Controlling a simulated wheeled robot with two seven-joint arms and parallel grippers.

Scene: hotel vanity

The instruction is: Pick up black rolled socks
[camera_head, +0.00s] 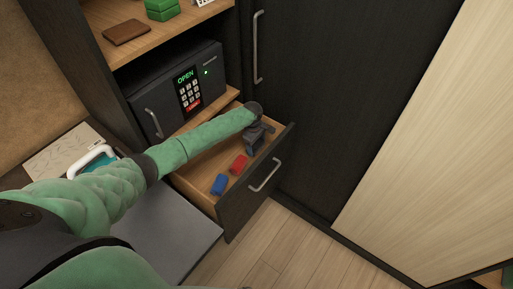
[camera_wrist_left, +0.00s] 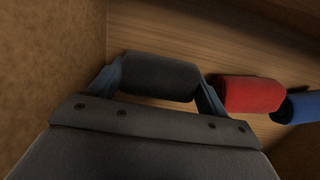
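The black rolled socks (camera_wrist_left: 160,77) lie between the two fingers of my left gripper (camera_wrist_left: 162,80) in the left wrist view. The fingers meet both ends of the roll, with no gap that I can see. In the head view my left gripper (camera_head: 257,138) reaches down into the open drawer, at its back right part, and hides most of the black roll. I cannot tell whether the roll is off the drawer floor. My right gripper is not in view.
A red roll (camera_head: 238,164) and a blue roll (camera_head: 220,184) lie in the wooden drawer (camera_head: 203,170), the red one close beside the black. The drawer front with its handle (camera_head: 264,175) stands out. A safe (camera_head: 176,88) sits above, and a dark cabinet door is at right.

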